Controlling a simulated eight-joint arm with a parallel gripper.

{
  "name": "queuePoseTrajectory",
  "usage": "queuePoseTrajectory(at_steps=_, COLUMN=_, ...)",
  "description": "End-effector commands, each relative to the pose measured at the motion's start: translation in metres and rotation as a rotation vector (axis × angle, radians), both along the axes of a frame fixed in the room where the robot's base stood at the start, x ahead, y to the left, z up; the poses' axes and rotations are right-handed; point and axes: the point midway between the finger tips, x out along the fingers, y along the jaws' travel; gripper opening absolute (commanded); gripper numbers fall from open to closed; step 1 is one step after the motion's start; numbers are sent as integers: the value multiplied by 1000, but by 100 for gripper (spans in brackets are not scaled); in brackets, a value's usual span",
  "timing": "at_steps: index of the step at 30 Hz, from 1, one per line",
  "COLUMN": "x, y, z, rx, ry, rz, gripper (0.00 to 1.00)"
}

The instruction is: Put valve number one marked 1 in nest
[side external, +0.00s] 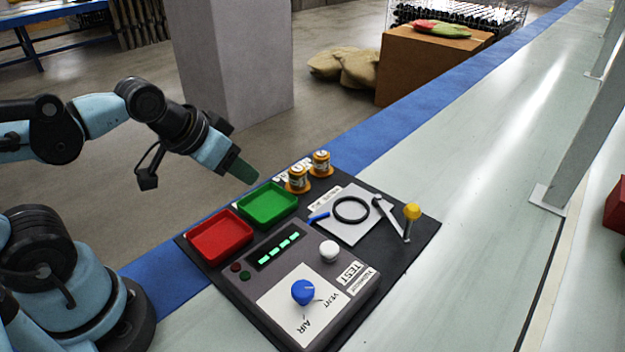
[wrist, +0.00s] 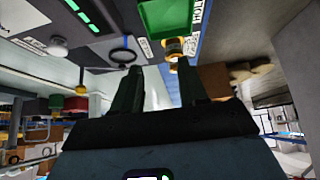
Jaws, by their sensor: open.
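Two orange-and-white valves stand upright at the back of the dark mat, the nearer valve (side external: 297,180) and the farther valve (side external: 321,165). I cannot read which is marked 1. One valve (wrist: 173,48) also shows in the wrist view, beyond my fingertips. A black ring (side external: 351,209) lies on a white plate (side external: 338,231); I cannot tell whether this is the nest. My gripper (side external: 245,174) is above and left of the green tray, apart from the valves. In the wrist view my gripper (wrist: 158,75) has its two fingers spread with nothing between them.
A red tray (side external: 220,237) and green tray (side external: 267,205) sit empty on the mat's left. A test box (side external: 305,292) with a blue knob stands in front. The pale bench (side external: 480,170) beyond is clear.

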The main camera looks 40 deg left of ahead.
Motion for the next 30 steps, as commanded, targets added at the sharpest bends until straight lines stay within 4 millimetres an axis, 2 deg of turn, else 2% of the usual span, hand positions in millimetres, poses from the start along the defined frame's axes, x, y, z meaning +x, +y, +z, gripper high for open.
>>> queuePoseTrajectory(at_steps=2, x=0, y=0, z=0, rx=0, ry=0, rz=0, gripper=43)
queuePoseTrajectory(at_steps=8, x=0, y=0, z=0, rx=0, ry=0, rz=0, gripper=71)
queuePoseTrajectory(at_steps=16, x=0, y=0, z=0, rx=-1, ry=1, rz=1, gripper=71)
queuePoseTrajectory(at_steps=20, x=7, y=1, z=6, rx=-5, ry=24, rz=10, gripper=71)
queuePoseTrajectory(at_steps=23, x=18, y=2, z=16, rx=-13, ry=70, rz=26, gripper=71)
queuePoseTrajectory(at_steps=30, x=60, y=8, z=35, rx=-38, ry=223, rz=86, gripper=71)
